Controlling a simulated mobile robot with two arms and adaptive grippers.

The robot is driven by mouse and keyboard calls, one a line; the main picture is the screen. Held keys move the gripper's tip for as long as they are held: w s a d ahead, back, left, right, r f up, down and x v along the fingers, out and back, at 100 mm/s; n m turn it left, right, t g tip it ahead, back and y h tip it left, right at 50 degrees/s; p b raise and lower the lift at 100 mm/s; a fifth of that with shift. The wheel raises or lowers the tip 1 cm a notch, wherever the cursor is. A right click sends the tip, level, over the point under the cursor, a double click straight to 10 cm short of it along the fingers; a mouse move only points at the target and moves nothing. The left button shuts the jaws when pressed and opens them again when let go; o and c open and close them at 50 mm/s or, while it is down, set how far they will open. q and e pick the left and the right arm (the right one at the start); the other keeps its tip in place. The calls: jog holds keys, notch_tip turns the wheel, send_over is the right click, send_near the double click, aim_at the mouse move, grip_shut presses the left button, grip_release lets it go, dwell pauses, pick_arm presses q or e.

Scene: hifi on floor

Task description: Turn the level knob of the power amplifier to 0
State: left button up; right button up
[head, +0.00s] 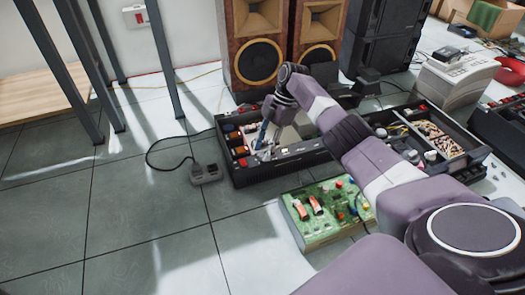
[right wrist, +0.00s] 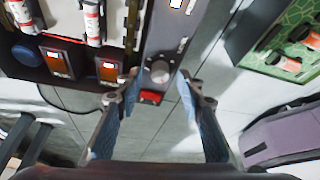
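The power amplifier seems to be the long black open chassis (head: 290,163) on the floor, its inside parts showing. My right gripper (head: 262,146) points down over the chassis's left end. In the right wrist view the right gripper (right wrist: 158,80) is open, one finger on each side of the silver knob, with gaps showing. My left gripper is not in view.
A green circuit board (head: 325,212) lies in front of the chassis, partly behind my arm. A grey socket box (head: 206,173) with a black cable is at its left. Wooden speakers (head: 258,60) stand behind. Tiled floor at the front left is clear.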

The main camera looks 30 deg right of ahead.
jog(key=v, duration=1.1)
jog(key=shift+f, duration=0.1)
